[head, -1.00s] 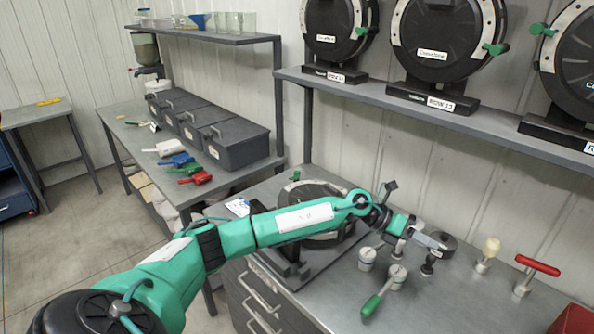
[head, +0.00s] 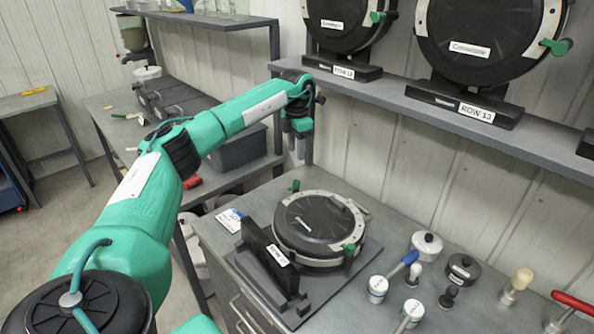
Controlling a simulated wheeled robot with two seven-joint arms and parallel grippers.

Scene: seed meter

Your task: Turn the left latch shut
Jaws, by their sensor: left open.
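A black round seed meter (head: 315,222) with a grey rim lies flat in a dark fixture on the bench. Its left green latch (head: 294,186) stands at the rim's back left. Another green latch (head: 349,249) sits at the front right of the rim. My left gripper (head: 296,152) is open and empty. It points down above and behind the left latch in the picture, apart from it. I cannot tell from this view how far the latch is turned. My right gripper is not in view.
A shelf (head: 460,115) with more seed meters runs above the bench at the back right. Several tools stand on the bench to the right, among them a blue-handled brush (head: 400,268) and a red-handled tool (head: 572,303). Grey bins (head: 240,150) stand at the left behind my arm.

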